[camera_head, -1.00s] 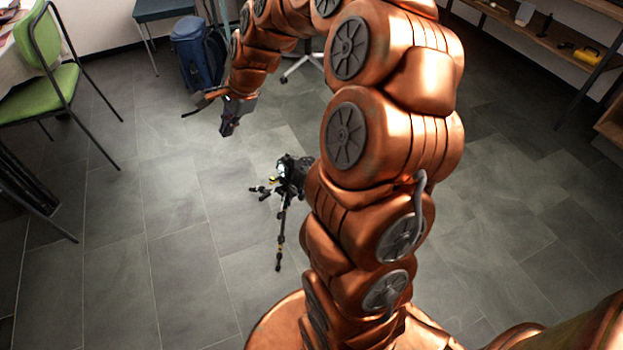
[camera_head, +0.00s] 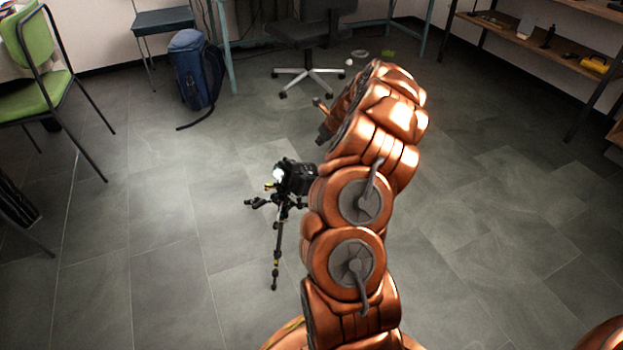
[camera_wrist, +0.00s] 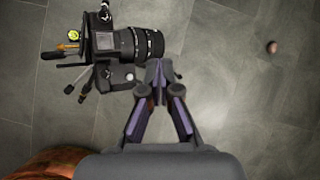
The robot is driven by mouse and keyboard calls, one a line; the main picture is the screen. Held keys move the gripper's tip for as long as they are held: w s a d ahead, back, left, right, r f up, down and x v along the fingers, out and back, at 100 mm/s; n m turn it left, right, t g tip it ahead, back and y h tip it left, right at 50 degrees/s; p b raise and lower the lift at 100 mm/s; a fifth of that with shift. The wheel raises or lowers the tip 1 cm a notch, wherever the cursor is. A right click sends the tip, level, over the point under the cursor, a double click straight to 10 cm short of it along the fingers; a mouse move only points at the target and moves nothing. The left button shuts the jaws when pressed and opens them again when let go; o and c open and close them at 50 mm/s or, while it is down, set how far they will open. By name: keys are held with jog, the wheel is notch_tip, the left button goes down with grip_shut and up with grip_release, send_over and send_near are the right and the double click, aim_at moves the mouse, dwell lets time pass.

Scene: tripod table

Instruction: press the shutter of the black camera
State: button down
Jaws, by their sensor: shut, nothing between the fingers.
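The black camera (camera_head: 299,178) sits on a tripod (camera_head: 276,240) on the floor, left of my arm. In the wrist view the camera (camera_wrist: 106,38) is seen from above, its long lens (camera_wrist: 143,43) pointing right. My gripper (camera_wrist: 160,68) is shut and empty. Its fingertips show just below the lens's front end, right of the camera body; I cannot tell whether they touch it. In the head view my gripper (camera_head: 324,134) is partly hidden by my arm, above and right of the camera. The shutter button is too small to make out.
A blue backpack (camera_head: 195,70) stands at the back left, near a green chair (camera_head: 40,70). A wheeled office chair (camera_head: 308,45) is at the back. A wooden shelf (camera_head: 540,50) is at the right. A small round object (camera_wrist: 272,47) lies on the floor. The floor around the tripod is clear.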

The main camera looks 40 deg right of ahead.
jog(key=shift+s+d+f, duration=0.1)
jog(key=shift+d+f, duration=0.1)
jog(key=shift+d, duration=0.1)
jog(key=shift+f, duration=0.1)
jog(key=b, duration=0.6)
send_over(311, 174)
jog(key=d, duration=0.2)
notch_tip(311, 174, down, 6)
jog(key=shift+a+f, duration=0.15)
jog(key=shift+f, duration=0.75)
jog(key=shift+a+f+p, duration=0.15)
jog(key=shift+f+p, duration=0.05)
jog(key=shift+p, duration=0.6)
